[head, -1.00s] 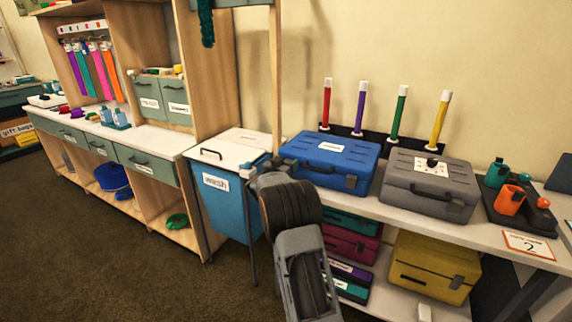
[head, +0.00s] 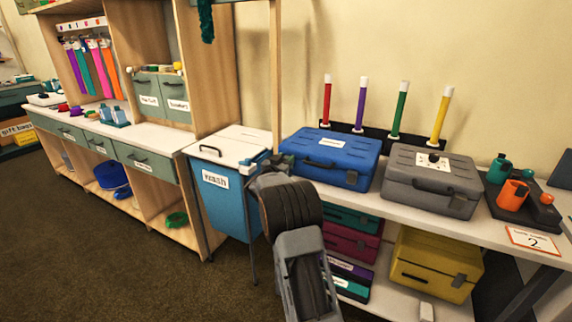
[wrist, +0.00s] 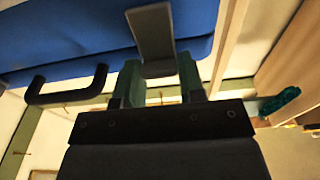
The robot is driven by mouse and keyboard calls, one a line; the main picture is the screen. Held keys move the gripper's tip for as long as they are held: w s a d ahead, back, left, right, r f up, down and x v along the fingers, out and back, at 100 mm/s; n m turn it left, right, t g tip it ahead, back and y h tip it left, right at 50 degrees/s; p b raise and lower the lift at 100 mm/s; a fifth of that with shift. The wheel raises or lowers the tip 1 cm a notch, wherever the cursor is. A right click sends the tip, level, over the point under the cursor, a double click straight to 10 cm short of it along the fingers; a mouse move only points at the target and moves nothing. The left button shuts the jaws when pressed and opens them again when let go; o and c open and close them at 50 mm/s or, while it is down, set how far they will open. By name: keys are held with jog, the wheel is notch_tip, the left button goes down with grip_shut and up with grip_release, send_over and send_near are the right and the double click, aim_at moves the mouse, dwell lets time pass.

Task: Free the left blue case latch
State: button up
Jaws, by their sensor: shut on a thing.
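The blue case (head: 330,152) lies closed on the white bench top, with a black handle and a grey latch on its right front. In the wrist view its blue side (wrist: 60,35) fills the upper left, with the black handle (wrist: 66,86) below. The left grey latch (wrist: 153,35) hangs over the case edge there, and its lower end is between the green fingers of my gripper (wrist: 160,82). My gripper is shut on that latch. In the head view my arm hides the fingertips and the left latch at the case's left front corner.
A grey case (head: 432,183) stands close to the right of the blue case. Several coloured tubes (head: 400,110) stand behind them. A blue bin (head: 220,200) is left of my arm. A yellow case (head: 435,265) is on the shelf below. The floor in front is clear.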

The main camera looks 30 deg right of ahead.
jog(key=h+b, duration=0.1)
jog(key=b, duration=0.1)
jog(key=f+t+h+b, duration=0.1)
jog(key=b, duration=0.2)
jog(key=a+f+h+b, duration=0.1)
jog(key=b, duration=0.2)
jog(key=shift+s+f+t, duration=0.15)
jog(key=shift+s+t, duration=0.15)
jog(key=shift+t, duration=0.1)
jog(key=h+b, duration=0.1)
jog(key=b, duration=0.3)
jog(key=shift+s+a+f+t+h, duration=0.1)
jog(key=shift+a+f+t+h, duration=0.1)
jog(key=shift+a+t+h, duration=0.15)
jog(key=shift+t+h+b, duration=0.25)
jog(key=shift+h+b, duration=0.2)
jog(key=shift+b, duration=0.35)
jog(key=shift+r, duration=0.1)
jog(key=o, duration=0.9)
jog(key=shift+o, duration=0.2)
jog(key=shift+s+a, duration=0.1)
jog(key=p+v, duration=0.1)
jog(key=v, duration=1.2)
jog(key=shift+a+f, duration=0.2)
jog(key=shift+f, duration=0.15)
